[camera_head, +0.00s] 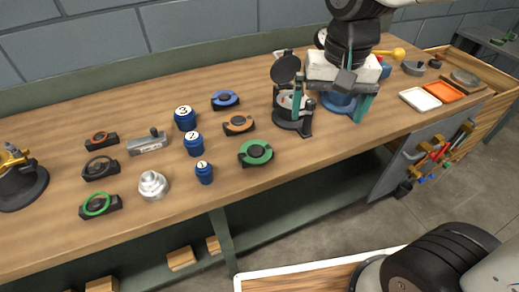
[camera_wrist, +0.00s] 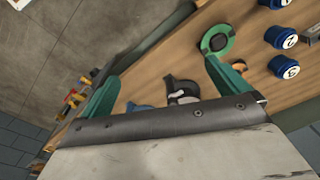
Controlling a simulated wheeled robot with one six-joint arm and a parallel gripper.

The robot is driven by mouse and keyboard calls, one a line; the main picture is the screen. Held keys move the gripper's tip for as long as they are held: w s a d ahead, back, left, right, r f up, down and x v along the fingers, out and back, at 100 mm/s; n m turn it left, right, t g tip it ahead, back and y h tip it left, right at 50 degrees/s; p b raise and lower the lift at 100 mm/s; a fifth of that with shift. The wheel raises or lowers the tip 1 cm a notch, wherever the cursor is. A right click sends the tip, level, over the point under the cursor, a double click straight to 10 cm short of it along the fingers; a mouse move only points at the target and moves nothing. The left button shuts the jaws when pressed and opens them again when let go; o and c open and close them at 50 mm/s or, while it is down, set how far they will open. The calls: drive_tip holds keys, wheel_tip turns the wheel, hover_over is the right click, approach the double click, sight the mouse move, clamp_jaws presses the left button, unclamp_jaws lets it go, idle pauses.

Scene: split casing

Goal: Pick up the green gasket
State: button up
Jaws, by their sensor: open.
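A thin green ring (camera_head: 97,204) sits on a black holder at the front left of the bench, in a column with a black ring and a red ring. A thicker green disc-like ring (camera_head: 256,152) with a dark centre sits on a black base mid-bench; it also shows in the wrist view (camera_wrist: 217,40). I cannot tell for certain which is the gasket; the thin ring looks most like one. My gripper (camera_head: 330,108) is open, its teal fingers wide apart, over the right part of the bench, away from both green pieces. It also shows in the wrist view (camera_wrist: 163,72).
A black fixture with a raised round lid (camera_head: 287,75) stands left of my gripper. Blue numbered cylinders (camera_head: 193,143), a silver stepped part (camera_head: 153,186) and a metal block (camera_head: 147,143) stand between the green pieces. White (camera_head: 420,99) and orange trays (camera_head: 445,91) lie at right.

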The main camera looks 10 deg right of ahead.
drive_tip(key=m, duration=0.2)
approach(256, 150)
drive_tip(key=shift+w+d+f+g, duration=0.15)
drive_tip(key=shift+w+g, duration=0.1)
drive_tip(key=shift+g, duration=0.05)
drive_tip(key=shift+a+f, duration=0.15)
drive_tip(key=shift+f, duration=1.75)
drive_tip(key=shift+a+f, duration=0.15)
drive_tip(key=shift+f, duration=1.75)
drive_tip(key=shift+f, duration=0.25)
drive_tip(key=c, duration=1.6)
